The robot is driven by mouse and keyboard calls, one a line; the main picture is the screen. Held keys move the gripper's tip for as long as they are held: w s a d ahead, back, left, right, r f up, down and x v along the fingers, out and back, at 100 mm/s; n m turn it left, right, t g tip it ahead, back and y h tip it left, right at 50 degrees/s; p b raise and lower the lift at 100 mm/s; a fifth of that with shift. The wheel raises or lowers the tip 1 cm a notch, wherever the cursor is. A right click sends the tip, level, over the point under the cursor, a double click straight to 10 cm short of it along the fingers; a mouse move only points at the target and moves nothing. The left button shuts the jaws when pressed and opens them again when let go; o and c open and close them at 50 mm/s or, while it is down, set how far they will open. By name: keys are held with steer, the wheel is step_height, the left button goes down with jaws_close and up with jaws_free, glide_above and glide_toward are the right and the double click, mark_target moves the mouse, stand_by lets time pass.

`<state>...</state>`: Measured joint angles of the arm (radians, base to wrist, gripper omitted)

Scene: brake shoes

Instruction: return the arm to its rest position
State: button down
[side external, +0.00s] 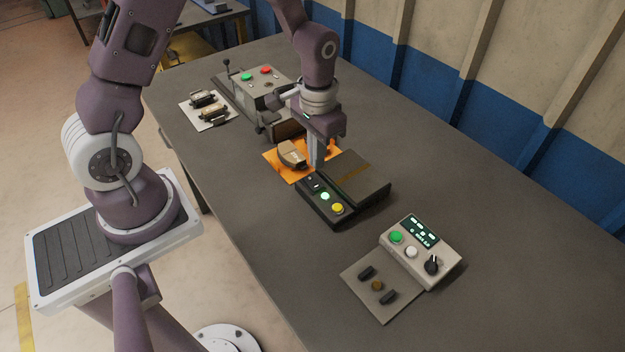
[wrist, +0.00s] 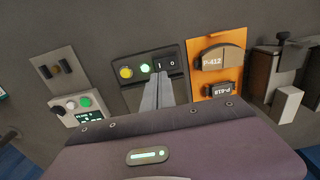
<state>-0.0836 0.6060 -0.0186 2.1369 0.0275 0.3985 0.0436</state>
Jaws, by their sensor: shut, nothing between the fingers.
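My gripper (side external: 316,152) is shut and empty. In the side view it points down over the middle of the table, above the back edge of a dark scale-like device and beside an orange mat. In the wrist view its closed fingers (wrist: 157,90) reach toward the device's front panel. A tan brake shoe (side external: 291,154) lies on the orange mat (side external: 272,155), left of the fingers in the side view.
The dark device (side external: 345,185) has lit green and yellow buttons. A control box (side external: 420,250) with a plate stands at front right. A grey machine (side external: 262,90) with a lever and a white sheet (side external: 205,121) with parts are farther back. The table's right side (side external: 460,160) is clear.

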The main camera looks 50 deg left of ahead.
steer(key=shift+r, duration=0.4)
steer(key=s+d+r+t, duration=0.1)
steer(key=s+r, duration=0.1)
steer(key=r, duration=0.5)
steer(key=s+r+t, duration=0.1)
steer(key=s+r, duration=0.2)
steer(key=r, duration=0.4)
steer(key=s+r+t, duration=0.1)
steer(key=s+r, duration=0.3)
steer(key=s, duration=0.3)
steer(key=s+d+r+t, duration=0.1)
steer(key=s+r+t, duration=0.1)
steer(key=s+r, duration=0.2)
steer(key=s, duration=0.2)
steer(key=shift+s+d+t, duration=0.15)
steer(key=shift+s+t, duration=0.15)
steer(key=shift+s, duration=0.1)
